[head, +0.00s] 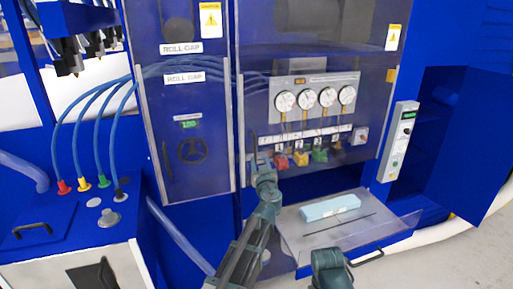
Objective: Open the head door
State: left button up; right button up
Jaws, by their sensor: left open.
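A large see-through door panel (320,32) covers the gauge section of the blue machine, with a metal strip (240,135) along its left edge. I take it for the head door; it looks closed, and no label on it says so. My left gripper (259,158) is open at the panel's lower left, close to that edge. A thin dark upright part there may be a finger or a handle; I cannot tell which, nor whether they touch. My right arm shows at the bottom, its gripper out of view.
Gauges (307,98) and coloured valve knobs (301,159) sit behind the panel. A light blue foam block (330,206) lies on the clear-fronted shelf below. A roll gap door (190,145) stands left, a grey control box (399,140) right.

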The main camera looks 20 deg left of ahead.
aim_at(256, 147)
pick_arm(q)
jog(key=x, duration=1.2)
jog(key=shift+s, duration=0.1)
grip_shut()
dwell(0.9)
